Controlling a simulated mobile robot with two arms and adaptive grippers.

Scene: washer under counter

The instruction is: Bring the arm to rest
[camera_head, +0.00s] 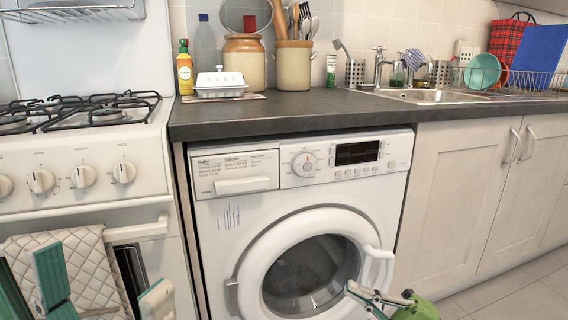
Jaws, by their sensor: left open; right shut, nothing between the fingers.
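My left gripper (104,286) is at the lower left, in front of the oven door and the quilted towel. Its teal-and-white fingers are spread apart and nothing shows between them. My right gripper (372,299) is at the lower middle right, in front of the lower right edge of the washer door. Its fingers are together and hold nothing. Its green wrist (418,309) shows at the bottom edge. The white washing machine (400,160) stands under the counter. Its round door (262,262) looks shut or nearly so; I cannot tell exactly.
The dark counter (290,112) runs above the washer, with jars, bottles and a sink (435,96). A white stove (100,150) stands at left with a hanging towel (95,262). White cabinets (455,190) are at right. Floor (520,295) is clear at lower right.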

